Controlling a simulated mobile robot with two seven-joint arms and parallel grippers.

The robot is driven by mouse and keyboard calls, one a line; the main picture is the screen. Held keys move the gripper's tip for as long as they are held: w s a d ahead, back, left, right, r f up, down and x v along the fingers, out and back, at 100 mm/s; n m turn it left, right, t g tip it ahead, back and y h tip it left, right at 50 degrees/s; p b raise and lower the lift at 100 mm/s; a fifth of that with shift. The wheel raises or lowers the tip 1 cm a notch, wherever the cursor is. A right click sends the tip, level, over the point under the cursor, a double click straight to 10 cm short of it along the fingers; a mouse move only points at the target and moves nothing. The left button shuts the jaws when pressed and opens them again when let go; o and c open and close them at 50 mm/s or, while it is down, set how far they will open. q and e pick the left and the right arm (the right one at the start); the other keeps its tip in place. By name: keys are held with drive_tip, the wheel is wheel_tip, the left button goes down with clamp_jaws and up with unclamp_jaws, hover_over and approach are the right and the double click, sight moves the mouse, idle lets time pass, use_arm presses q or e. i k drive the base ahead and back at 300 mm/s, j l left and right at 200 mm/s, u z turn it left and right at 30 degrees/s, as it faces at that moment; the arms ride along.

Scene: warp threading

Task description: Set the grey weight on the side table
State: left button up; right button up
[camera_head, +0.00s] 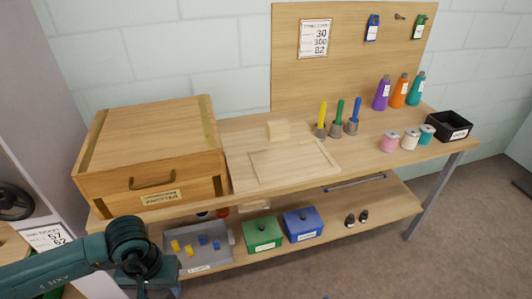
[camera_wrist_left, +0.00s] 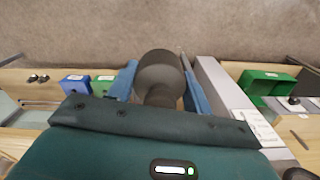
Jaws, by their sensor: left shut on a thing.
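The grey weight (camera_wrist_left: 160,72), dark and rounded with a narrower neck, sits between the two blue fingers of my left gripper (camera_wrist_left: 160,88) in the left wrist view. The gripper is shut on it, and carpet shows beyond it. In the head view my left gripper (camera_head: 150,279) is at the lower left, in front of the bench's lower shelf; the weight cannot be made out there. A wooden top, which looks like the side table (camera_head: 10,246), shows partly at the left edge, left of the gripper. My right gripper is not in view.
The bench carries a large wooden box (camera_head: 150,150), spools (camera_head: 390,141) and a black bin (camera_head: 448,125). Its lower shelf (camera_head: 385,199) holds a grey tray (camera_head: 208,257), a green box (camera_head: 262,233) and a blue box (camera_head: 302,224). A sign (camera_head: 50,238) stands near the side table.

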sight(308, 157)
drive_tip(key=i+l+z, duration=0.1)
drive_tip(key=i+l, duration=0.15)
drive_tip(key=l, duration=0.2)
drive_tip(key=i+l, duration=0.2)
drive_tip(key=l, duration=0.2)
drive_tip(key=i+l, duration=0.55)
drive_tip(key=i, duration=0.25)
drive_tip(key=z, duration=0.05)
